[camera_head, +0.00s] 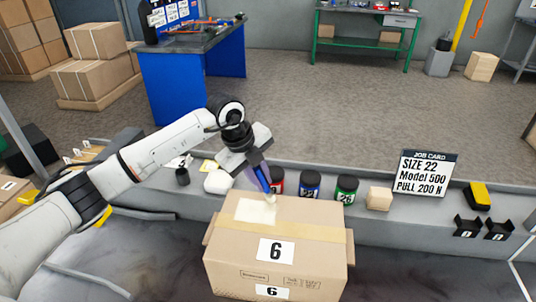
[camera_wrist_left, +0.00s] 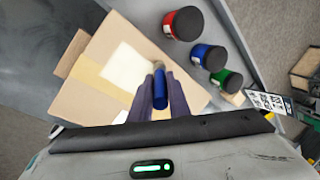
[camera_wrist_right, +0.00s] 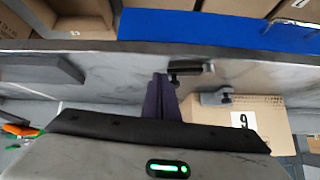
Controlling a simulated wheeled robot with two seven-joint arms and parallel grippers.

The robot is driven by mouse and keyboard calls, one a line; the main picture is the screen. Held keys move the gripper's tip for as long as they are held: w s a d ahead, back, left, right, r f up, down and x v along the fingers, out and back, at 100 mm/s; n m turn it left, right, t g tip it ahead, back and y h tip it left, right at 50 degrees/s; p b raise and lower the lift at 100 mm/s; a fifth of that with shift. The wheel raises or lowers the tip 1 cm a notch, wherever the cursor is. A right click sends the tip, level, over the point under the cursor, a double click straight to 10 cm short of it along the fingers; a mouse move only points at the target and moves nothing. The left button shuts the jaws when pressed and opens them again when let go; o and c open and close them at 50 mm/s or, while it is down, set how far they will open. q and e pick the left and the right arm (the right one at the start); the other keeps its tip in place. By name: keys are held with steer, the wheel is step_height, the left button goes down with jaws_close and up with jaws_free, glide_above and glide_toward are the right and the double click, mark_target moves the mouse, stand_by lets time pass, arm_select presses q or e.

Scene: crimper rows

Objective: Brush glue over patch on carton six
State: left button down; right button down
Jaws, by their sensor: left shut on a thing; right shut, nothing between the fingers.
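Carton six (camera_head: 230,268) stands on the bench in front of me, a strip of tan tape across its top and a label "6" on it. A pale patch (camera_head: 251,211) lies on its top near the back left; it also shows in the left wrist view (camera_wrist_left: 124,66). My left gripper (camera_head: 264,180) is shut on the blue handle of a glue brush (camera_wrist_left: 160,88). The pale brush tip (camera_head: 271,198) points down at the patch's right edge; I cannot tell if it touches. My right gripper (camera_wrist_right: 160,90) is shut and empty, away from the carton.
Red (camera_head: 277,180), blue (camera_head: 310,184) and green (camera_head: 346,188) jars stand on the ledge behind the carton, close to the brush. A wooden block (camera_head: 379,198), a job card (camera_head: 425,174) and a yellow-black item (camera_head: 477,195) are to the right. Bench right of the carton is clear.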

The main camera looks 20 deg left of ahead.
arm_select(q)
step_height(320, 180, up, 8)
steer(key=d, duration=0.1)
steer(key=shift+w+d, duration=0.2)
steer(key=shift+d, duration=0.05)
stand_by(0.4)
stand_by(0.7)
